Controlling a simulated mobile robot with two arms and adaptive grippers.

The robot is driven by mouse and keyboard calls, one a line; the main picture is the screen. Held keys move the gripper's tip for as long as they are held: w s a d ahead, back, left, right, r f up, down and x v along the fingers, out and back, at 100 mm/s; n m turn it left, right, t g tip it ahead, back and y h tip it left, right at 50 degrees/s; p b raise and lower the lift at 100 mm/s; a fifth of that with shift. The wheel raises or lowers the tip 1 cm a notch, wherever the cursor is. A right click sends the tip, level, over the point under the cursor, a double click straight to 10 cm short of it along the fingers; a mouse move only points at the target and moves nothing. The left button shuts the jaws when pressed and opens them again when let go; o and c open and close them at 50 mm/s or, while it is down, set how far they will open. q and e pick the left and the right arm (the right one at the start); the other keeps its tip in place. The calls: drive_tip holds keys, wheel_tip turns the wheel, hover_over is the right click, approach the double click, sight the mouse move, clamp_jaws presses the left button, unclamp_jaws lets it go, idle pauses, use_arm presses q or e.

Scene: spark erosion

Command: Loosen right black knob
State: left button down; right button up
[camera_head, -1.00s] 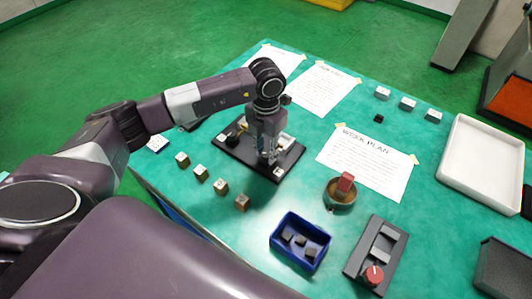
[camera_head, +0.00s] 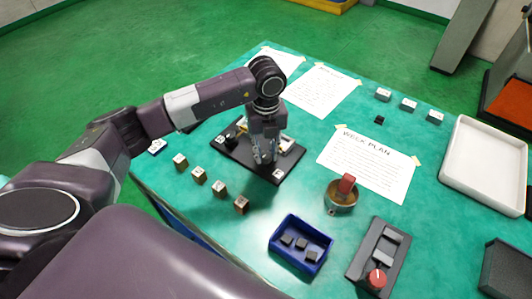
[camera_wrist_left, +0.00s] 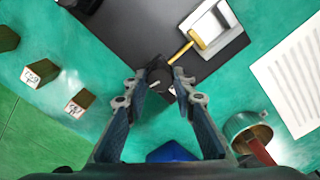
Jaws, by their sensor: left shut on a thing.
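A black plate (camera_head: 288,174) lies on the green table, with a light metal and yellow fixture on it, also seen in the wrist view (camera_wrist_left: 215,28). My left gripper (camera_head: 263,160) points down over the plate's near part. In the wrist view its two fingertips (camera_wrist_left: 160,84) close around the right black knob (camera_wrist_left: 157,72), beside the plate's corner in the picture. The head view hides this knob behind the fingers. Another black knob (camera_head: 230,139) is at the plate's left end. My right gripper is not in view.
Several small labelled blocks (camera_head: 220,189) stand in a row left of the plate. A blue bin (camera_head: 284,262) with dark pieces, a round holder with a red part (camera_head: 342,196) and a grey device with a red knob (camera_head: 376,279) are nearer. A paper (camera_head: 371,165) lies right.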

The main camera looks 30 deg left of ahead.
sight(266, 155)
use_arm(q)
drive_tip(key=shift+w+r+n, duration=0.1)
drive_tip(key=shift+w+n, duration=0.05)
drive_tip(key=shift+n, duration=1.15)
drive_tip(key=c, duration=1.6)
unclamp_jaws()
wheel_tip(266, 155, up, 12)
